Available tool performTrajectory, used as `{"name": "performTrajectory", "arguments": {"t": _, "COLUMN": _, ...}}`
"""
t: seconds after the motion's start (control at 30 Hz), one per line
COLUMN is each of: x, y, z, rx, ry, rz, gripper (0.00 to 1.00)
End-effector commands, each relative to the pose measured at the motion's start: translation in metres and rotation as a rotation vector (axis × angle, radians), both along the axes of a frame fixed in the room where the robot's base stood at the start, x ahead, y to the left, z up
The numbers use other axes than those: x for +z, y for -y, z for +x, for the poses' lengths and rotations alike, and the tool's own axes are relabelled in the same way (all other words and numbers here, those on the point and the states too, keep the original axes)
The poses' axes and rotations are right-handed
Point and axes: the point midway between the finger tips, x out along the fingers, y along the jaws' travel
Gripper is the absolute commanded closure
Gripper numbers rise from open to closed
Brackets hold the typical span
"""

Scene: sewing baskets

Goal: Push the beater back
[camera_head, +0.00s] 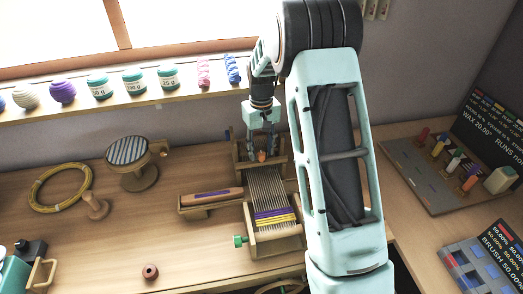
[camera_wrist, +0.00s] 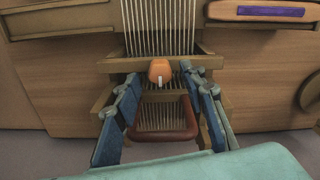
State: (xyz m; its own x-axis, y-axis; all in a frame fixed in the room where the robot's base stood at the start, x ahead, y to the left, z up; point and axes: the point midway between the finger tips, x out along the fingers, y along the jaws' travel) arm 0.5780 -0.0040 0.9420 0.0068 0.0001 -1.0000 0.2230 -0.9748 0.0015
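A small wooden loom (camera_head: 277,241) stands on the table, with pale warp threads (camera_head: 266,187) and a purple and yellow woven band near its front. What looks like the beater is the wooden crossbar (camera_wrist: 118,66) with an orange knob (camera_wrist: 159,71) at its middle, in the wrist view. A red-brown U-shaped handle (camera_wrist: 165,136) shows below the knob. My gripper (camera_head: 262,152) is over the loom's far end, pointing down. In the wrist view its blue fingers (camera_wrist: 162,115) are spread apart, with the knob and handle between them. Whether they touch anything cannot be told.
A wooden shuttle-like block (camera_head: 211,198) with a purple strip is close left of the loom. A green knob (camera_head: 240,241) sticks out at its front left. A striped round stand (camera_head: 128,151) and yellow hoop (camera_head: 60,188) are farther left. A pegboard (camera_head: 450,165) is at right.

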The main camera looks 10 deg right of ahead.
Motion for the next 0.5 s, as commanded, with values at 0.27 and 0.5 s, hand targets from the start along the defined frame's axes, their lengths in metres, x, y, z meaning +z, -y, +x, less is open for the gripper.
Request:
{"name": "performTrajectory", "arguments": {"t": 0.27, "x": 0.001, "y": 0.0, "z": -0.001, "rx": 0.0, "ry": -0.004, "rz": 0.0, "gripper": 0.61}}
{"name": "performTrajectory", "arguments": {"t": 0.5, "x": 0.035, "y": 0.0, "z": -0.001, "rx": 0.0, "ry": 0.0, "rz": 0.0, "gripper": 0.61}}
